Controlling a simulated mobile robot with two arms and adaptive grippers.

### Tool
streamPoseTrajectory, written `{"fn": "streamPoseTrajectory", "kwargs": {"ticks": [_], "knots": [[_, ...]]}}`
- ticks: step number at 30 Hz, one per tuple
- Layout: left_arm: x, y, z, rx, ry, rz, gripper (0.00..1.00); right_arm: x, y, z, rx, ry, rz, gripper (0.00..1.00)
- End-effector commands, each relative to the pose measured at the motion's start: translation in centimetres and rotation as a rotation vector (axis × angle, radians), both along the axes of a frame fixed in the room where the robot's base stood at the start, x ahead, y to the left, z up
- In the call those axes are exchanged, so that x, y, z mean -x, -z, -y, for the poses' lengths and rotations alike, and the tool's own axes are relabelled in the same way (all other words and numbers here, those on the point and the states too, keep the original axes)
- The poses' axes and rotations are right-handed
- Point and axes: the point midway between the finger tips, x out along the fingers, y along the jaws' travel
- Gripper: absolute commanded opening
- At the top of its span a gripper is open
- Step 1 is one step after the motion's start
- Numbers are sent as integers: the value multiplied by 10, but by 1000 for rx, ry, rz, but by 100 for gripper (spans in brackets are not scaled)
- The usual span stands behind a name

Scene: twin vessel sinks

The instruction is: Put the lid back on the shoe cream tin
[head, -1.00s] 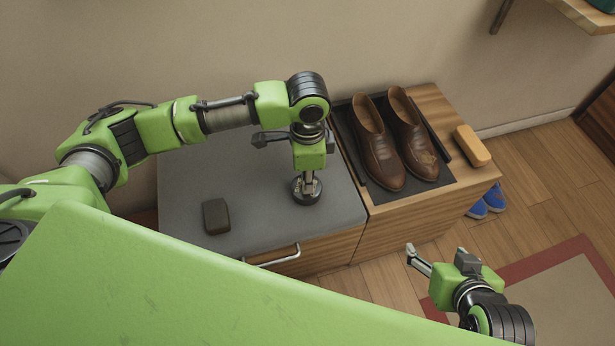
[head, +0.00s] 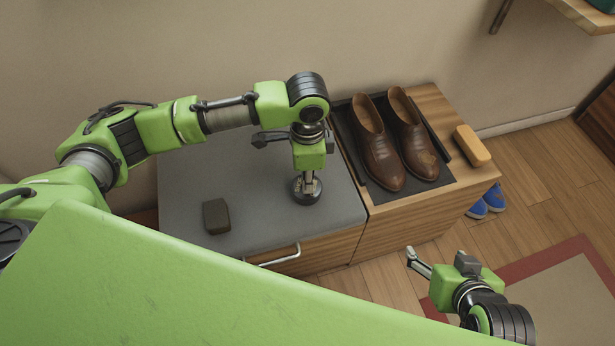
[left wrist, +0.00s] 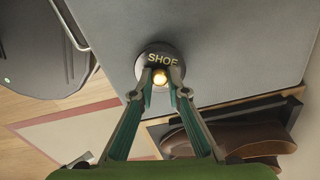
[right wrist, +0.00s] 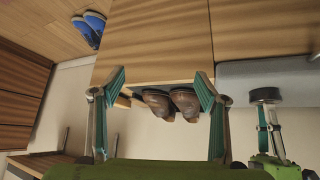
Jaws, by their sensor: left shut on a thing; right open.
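A dark round lid (left wrist: 172,58) marked "SHOE", with a small brass-coloured knob (left wrist: 160,78), lies under my left gripper (left wrist: 161,84). My left gripper, also in the head view (head: 308,180), points down and is shut on the knob. In the head view a black disc shape (head: 306,196) stands on the grey cabinet top. In the right wrist view the dark tin shape (right wrist: 265,95) sits against that top. I cannot tell lid from tin or whether the lid is fully seated. My right gripper (right wrist: 158,85) is open and empty, off the cabinet's front.
A dark block (head: 216,216) lies on the grey top (head: 250,190) left of the tin. Brown shoes (head: 385,150) stand on a black mat to the right, beside an orange-tan block (head: 472,146). A drawer handle (head: 275,257) sticks out in front.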

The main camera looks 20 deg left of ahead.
Motion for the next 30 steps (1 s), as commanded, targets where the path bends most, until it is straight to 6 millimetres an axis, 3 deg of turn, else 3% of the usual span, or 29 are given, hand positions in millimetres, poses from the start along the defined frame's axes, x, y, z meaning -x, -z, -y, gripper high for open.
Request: {"fn": "streamPoseTrajectory", "kwargs": {"ticks": [30], "knots": [[0, 0, 0, 0, 0, 0, 0, 17, 9, 6, 19, 6, -78, 67]]}}
